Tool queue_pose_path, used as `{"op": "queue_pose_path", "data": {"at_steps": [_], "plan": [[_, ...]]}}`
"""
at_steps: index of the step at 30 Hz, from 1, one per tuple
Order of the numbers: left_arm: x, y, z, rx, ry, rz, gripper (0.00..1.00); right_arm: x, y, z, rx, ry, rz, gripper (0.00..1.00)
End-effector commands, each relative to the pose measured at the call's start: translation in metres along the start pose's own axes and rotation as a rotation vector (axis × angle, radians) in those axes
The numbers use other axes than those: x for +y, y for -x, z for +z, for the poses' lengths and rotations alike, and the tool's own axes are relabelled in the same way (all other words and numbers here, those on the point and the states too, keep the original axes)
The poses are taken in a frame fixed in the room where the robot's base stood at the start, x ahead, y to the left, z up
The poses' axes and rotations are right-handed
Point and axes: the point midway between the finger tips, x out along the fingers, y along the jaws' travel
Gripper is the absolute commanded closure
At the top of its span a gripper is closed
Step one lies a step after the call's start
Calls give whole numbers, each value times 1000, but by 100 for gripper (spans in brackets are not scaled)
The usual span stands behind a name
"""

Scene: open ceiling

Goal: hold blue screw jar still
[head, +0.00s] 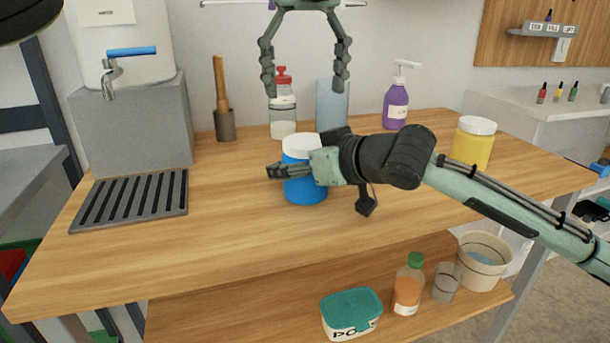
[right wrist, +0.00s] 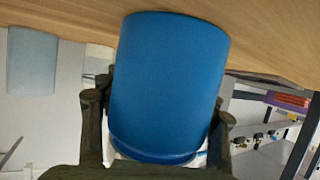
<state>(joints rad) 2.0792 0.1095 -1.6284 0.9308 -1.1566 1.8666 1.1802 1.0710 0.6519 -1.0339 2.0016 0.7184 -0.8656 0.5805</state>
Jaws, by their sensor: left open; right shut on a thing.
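The blue screw jar (head: 305,190) with a white lid stands upright on the wooden table. My right gripper (head: 288,171) reaches in from the right and is shut on the jar's side. In the right wrist view the jar (right wrist: 168,85) fills the space between the two fingers, and its lid is mostly hidden at the bottom. My left gripper (head: 304,82) hangs at the top, open and empty, with its fingers pointing down, above and apart from the jar.
Behind the jar stand a red-topped bottle (head: 283,112), a blue translucent container (head: 332,103) and a purple pump bottle (head: 397,105). A yellow jar (head: 472,147) is at the right. A drain grate (head: 132,200) lies at the left. The table's front is clear.

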Motion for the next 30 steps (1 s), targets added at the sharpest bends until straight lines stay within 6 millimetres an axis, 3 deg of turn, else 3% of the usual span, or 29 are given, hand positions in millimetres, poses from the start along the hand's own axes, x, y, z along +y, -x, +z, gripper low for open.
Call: {"op": "queue_pose_path", "data": {"at_steps": [7, 21, 30], "plan": [[0, -12, 1, 2, 2, 1, 21, 0, 0, -1, 1, 0, 0, 100], [0, -75, 0, 2, 3, 0, 21, 0, 0, -1, 1, 0, 0, 100], [0, -80, 0, 0, 4, 0, 21, 0, 0, -1, 1, 0, 0, 100]]}}
